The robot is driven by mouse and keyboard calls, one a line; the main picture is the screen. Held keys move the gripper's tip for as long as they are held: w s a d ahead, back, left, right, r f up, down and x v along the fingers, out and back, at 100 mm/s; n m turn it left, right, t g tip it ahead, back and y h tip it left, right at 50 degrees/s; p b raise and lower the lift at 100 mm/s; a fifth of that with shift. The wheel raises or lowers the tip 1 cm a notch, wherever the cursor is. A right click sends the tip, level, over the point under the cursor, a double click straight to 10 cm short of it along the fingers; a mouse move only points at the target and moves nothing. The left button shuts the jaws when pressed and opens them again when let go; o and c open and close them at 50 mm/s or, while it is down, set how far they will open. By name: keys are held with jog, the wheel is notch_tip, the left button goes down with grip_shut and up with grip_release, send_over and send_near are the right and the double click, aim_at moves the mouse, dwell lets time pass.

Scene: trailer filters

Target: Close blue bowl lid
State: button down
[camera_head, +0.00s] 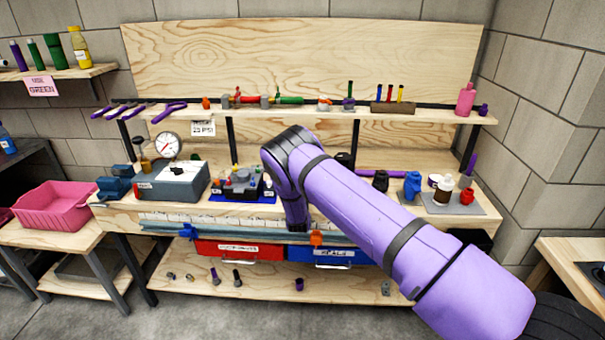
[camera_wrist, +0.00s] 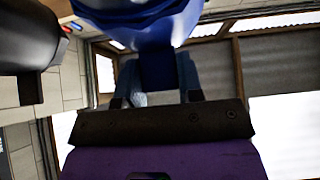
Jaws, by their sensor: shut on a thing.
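In the wrist view a blue rounded, bowl-like thing (camera_wrist: 150,30) is between the two fingers of my gripper (camera_wrist: 158,85). The fingers are shut on its narrow lower part. Its upper part is cut off by the picture edge, and I cannot tell whether it is the bowl, its lid or both. In the head view my purple arm reaches to the middle of the workbench, and my gripper cannot be made out there. A small blue vessel (camera_head: 412,186) stands upright on the bench to the right of my arm.
A grey box with a gauge (camera_head: 171,182) and a tray of small parts (camera_head: 241,185) stand left of my arm. Below the bench top are a red drawer (camera_head: 238,251) and a blue drawer (camera_head: 330,256). A shelf with tools (camera_head: 300,113) runs above.

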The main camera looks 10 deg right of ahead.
jog(key=shift+d+f, duration=0.1)
jog(key=shift+f, duration=0.15)
jog(key=c, duration=0.8)
grip_release()
jog(key=shift+f, duration=0.1)
jog(key=shift+o, duration=0.2)
jog(key=shift+s, duration=0.15)
jog(key=shift+s+f, duration=0.25)
jog(key=s+a, duration=0.4)
jog(key=s, duration=0.7)
jog(key=shift+s+a+r, duration=0.15)
jog(key=shift+s+a, duration=0.05)
jog(key=shift+s, duration=0.1)
